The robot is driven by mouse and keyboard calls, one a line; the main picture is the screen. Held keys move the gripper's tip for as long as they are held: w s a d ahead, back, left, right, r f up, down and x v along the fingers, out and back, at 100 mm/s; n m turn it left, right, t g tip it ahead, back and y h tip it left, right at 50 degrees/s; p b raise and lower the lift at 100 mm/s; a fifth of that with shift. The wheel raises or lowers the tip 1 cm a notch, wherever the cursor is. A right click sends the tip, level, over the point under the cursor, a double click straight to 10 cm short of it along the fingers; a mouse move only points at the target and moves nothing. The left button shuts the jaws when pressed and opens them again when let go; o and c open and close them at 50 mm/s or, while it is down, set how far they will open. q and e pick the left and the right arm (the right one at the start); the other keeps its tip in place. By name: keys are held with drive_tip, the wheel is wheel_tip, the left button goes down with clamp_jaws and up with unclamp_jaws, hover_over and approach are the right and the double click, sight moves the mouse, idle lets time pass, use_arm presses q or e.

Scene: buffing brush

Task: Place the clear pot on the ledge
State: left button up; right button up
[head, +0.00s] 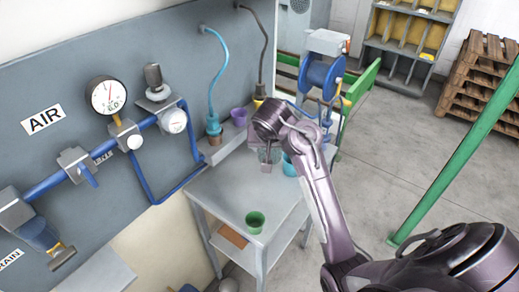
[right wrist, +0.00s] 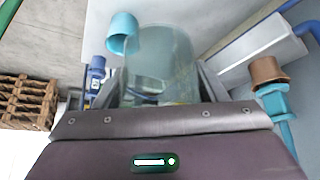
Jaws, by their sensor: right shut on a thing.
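The clear pot (right wrist: 160,65) is see-through and sits between the two fingers of my right gripper (right wrist: 165,88) in the right wrist view. My right gripper (head: 268,158) is shut on it and is over the back part of the grey table in the head view, where the pot is hard to make out. The ledge (head: 229,141) is a narrow grey shelf along the wall panel, left of the gripper. It also shows in the right wrist view (right wrist: 255,46). My left gripper is not in view.
A green pot (head: 255,222) stands near the front of the table (head: 232,196). A teal pot (head: 289,166) is close right of my gripper. Hoses hang above the ledge.

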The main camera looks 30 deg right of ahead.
drive_tip(key=shift+r, duration=0.45)
drive_tip(key=s+a+f+b, duration=0.2)
drive_tip(key=s+a+b, duration=0.1)
drive_tip(key=s+a, duration=0.2)
drive_tip(key=s+a+f+n+b, duration=0.1)
drive_tip(key=s+a+f+b, duration=0.1)
drive_tip(key=s+a, duration=0.4)
drive_tip(key=a+b, duration=0.1)
drive_tip(key=a, duration=0.2)
drive_tip(key=shift+f+b, duration=0.2)
drive_tip(key=shift+b, duration=0.2)
